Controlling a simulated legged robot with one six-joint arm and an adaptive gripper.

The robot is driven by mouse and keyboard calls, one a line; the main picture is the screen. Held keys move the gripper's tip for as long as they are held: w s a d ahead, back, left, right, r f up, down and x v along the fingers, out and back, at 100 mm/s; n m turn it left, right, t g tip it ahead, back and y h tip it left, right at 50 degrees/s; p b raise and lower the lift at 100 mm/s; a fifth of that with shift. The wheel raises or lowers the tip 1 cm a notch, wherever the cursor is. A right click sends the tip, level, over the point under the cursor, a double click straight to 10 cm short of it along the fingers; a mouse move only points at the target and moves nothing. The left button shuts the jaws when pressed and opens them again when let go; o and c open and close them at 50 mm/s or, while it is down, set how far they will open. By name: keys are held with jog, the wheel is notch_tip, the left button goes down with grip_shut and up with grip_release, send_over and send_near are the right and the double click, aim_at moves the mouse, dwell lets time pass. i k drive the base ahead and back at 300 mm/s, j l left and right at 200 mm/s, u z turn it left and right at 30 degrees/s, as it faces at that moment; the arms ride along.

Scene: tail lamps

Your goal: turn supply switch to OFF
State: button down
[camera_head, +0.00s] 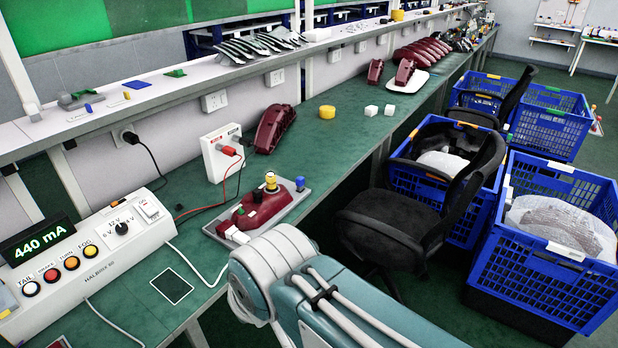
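A white test box (100,262) stands on the green bench at the lower left. Near its right end is a small white rocker switch (149,208), which looks like the supply switch; its label and position are too small to read. Left of it is a black rotary knob (122,228) with voltage marks around it. A display (39,239) on the box reads 440 mA in green. My teal and white arm fills the bottom middle, right of the box and apart from it. My gripper is not in view.
Round coloured buttons (72,263) line the box's front. A white socket block (222,153) stands behind. A black chair (425,215) and blue crates (545,240) occupy the floor at right.

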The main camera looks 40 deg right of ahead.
aim_at(149, 210)
jog(key=i+j+z, duration=0.1)
jog(key=j+z, duration=0.15)
jog(key=z, duration=0.15)
jog(key=j+z, duration=0.2)
jog(key=z, duration=0.25)
jog(key=j+z, duration=0.4)
jog(key=i+l, duration=0.1)
jog(key=i, duration=0.4)
